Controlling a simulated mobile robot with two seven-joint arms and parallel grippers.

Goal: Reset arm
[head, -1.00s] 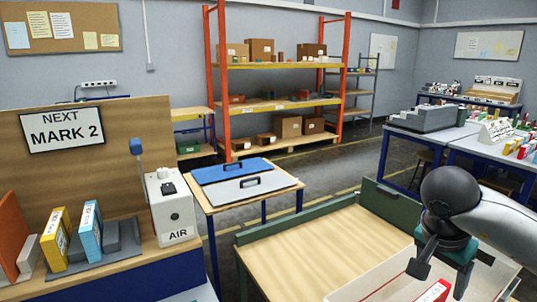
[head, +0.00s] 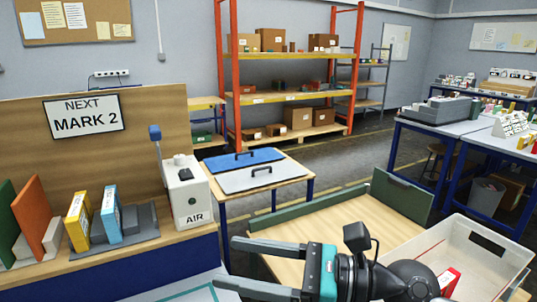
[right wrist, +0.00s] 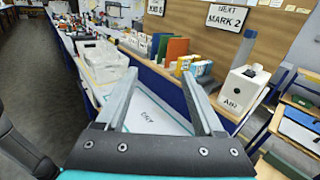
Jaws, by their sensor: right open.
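My right gripper (head: 227,263) reaches in from the lower right in the head view and points left. Its two grey fingers are spread apart with nothing between them. They are above the floor and white surface in front of the wooden bench. In the right wrist view the open fingers (right wrist: 158,76) point toward the bench, with a white sheet-like surface showing between and beyond them. My left gripper is in neither view.
A white bin (head: 480,243) with a red item (head: 449,281) stands at right, partly behind my right arm. A wooden table (head: 345,228) with a green edge lies behind the gripper. The AIR box (head: 188,195) and binders (head: 111,212) stand on the bench at left.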

